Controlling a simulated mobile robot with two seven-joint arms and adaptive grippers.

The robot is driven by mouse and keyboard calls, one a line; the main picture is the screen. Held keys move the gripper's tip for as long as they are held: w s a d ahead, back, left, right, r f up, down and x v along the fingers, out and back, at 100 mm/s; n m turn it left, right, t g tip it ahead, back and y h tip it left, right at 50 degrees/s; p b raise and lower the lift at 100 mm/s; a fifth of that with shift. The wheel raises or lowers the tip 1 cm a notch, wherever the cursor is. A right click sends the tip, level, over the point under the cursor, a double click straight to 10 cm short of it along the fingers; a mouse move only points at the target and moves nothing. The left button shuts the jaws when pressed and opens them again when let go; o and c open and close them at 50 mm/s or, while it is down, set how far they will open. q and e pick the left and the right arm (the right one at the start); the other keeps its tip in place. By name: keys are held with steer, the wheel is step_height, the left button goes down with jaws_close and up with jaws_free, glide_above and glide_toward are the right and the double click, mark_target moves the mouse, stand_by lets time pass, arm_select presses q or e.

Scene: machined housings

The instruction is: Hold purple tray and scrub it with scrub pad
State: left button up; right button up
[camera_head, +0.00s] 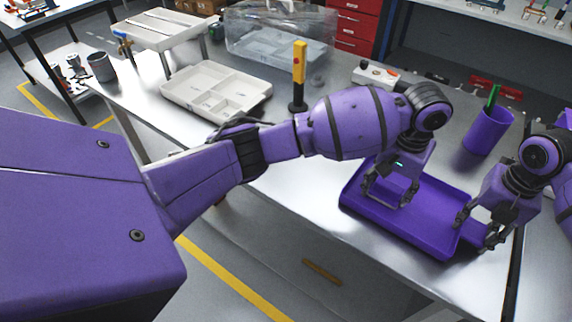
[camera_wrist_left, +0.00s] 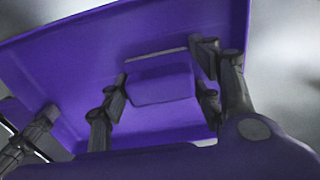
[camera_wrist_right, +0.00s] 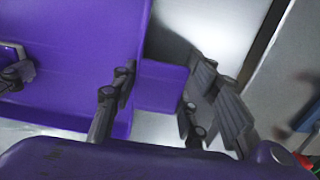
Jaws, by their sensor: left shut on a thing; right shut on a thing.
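The purple tray (camera_head: 430,222) lies on the metal table at the right front. My left gripper (camera_head: 388,198) is over the tray's inside and shut on the scrub pad, a small purple block (camera_wrist_left: 162,84) between its fingers in the left wrist view. The pad is close to the tray's floor; whether it touches is hard to tell. In the head view my gripper mostly hides the pad. My right gripper (camera_head: 478,230) is at the tray's right end, shut on a purple tab (camera_wrist_right: 162,88) of the tray, seen in the right wrist view.
A purple cup (camera_head: 488,132) with a green item stands behind the tray. A pale compartment tray (camera_head: 214,90), a yellow-and-black upright tool (camera_head: 299,75), a clear bin (camera_head: 280,38) and a light control box (camera_head: 374,73) are further back. The table's front edge is close to the tray.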

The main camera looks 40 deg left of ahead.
arm_select(q)
steer(key=shift+a+f, duration=0.15)
steer(key=shift+a, duration=0.9)
steer(key=shift+r, duration=3.65)
arm_select(e)
steer(key=o, duration=1.1)
steer(key=shift+r, duration=0.1)
step_height(320, 180, up, 12)
